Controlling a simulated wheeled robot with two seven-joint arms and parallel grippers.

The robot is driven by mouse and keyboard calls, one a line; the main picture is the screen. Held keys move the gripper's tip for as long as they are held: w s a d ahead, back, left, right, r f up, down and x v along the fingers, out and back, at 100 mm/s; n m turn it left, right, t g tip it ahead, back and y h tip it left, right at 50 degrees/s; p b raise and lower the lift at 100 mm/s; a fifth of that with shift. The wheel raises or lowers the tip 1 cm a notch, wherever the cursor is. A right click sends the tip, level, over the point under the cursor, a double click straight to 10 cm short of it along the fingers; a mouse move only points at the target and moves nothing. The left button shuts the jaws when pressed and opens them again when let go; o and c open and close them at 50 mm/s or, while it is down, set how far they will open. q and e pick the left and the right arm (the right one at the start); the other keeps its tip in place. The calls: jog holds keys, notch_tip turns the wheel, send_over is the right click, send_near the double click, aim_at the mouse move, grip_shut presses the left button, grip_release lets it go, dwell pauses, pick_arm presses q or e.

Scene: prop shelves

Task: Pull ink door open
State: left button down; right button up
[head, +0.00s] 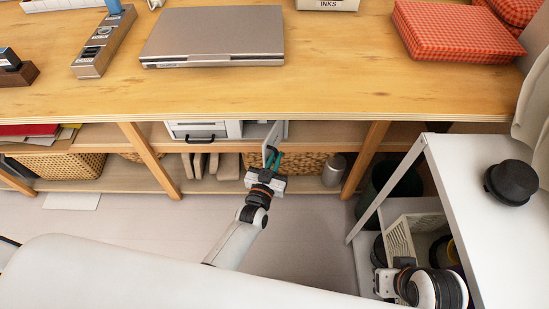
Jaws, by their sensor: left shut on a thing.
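The ink door (275,134) is a pale grey upright panel at the right of a white printer (234,128) on the shelf under the wooden counter. It stands swung outward from the printer front. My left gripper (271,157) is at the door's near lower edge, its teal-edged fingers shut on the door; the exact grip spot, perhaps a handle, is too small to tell. My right gripper (380,283) is low at the right, beside the white table, away from the door; its finger opening is not clear.
The counter (350,95) overhangs the printer and holds a closed laptop (215,35). Wooden posts (365,160) flank the bay. Below are wicker baskets (300,165) and a grey canister (333,170). A white table (480,215) and a cream crate (400,240) crowd the right.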

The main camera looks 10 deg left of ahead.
pick_arm(q)
jog(key=shift+w+r, duration=0.1)
jog(key=c, duration=1.5)
grip_release()
pick_arm(e)
jog(key=shift+w+r, duration=0.1)
